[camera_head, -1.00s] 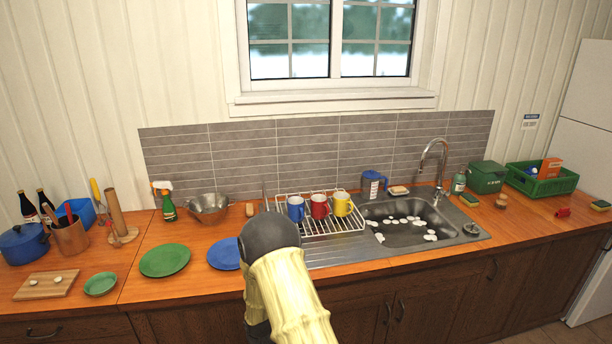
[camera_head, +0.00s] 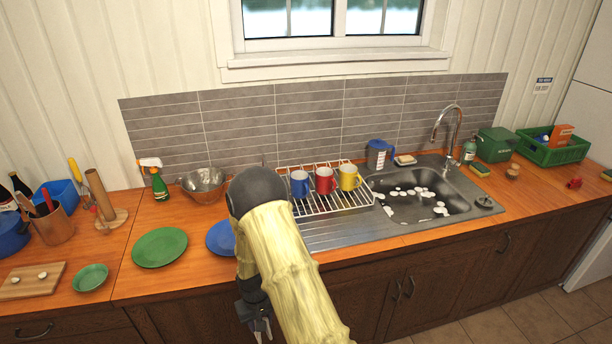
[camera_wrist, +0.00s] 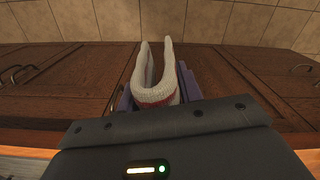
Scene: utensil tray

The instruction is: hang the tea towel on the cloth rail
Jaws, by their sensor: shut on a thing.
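The tea towel (camera_wrist: 158,90) is white with a red band. In the wrist view it is pinched into a narrow U-shaped fold, with two white ends pointing away from me. My gripper (camera_wrist: 156,97) is shut on it, with purplish fingers on either side. In the head view my gripper (camera_head: 262,329) is low at the bottom edge, in front of the cupboards and below the counter edge. The towel cannot be made out there. I cannot make out the cloth rail in either view.
Dark wooden cupboard doors (camera_wrist: 60,85) with handles lie close around my gripper, with floor tiles (camera_wrist: 215,20) beyond. Above, the counter holds a green plate (camera_head: 160,247), a blue plate (camera_head: 219,239), a dish rack (camera_head: 333,205) with mugs, and the sink (camera_head: 420,197).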

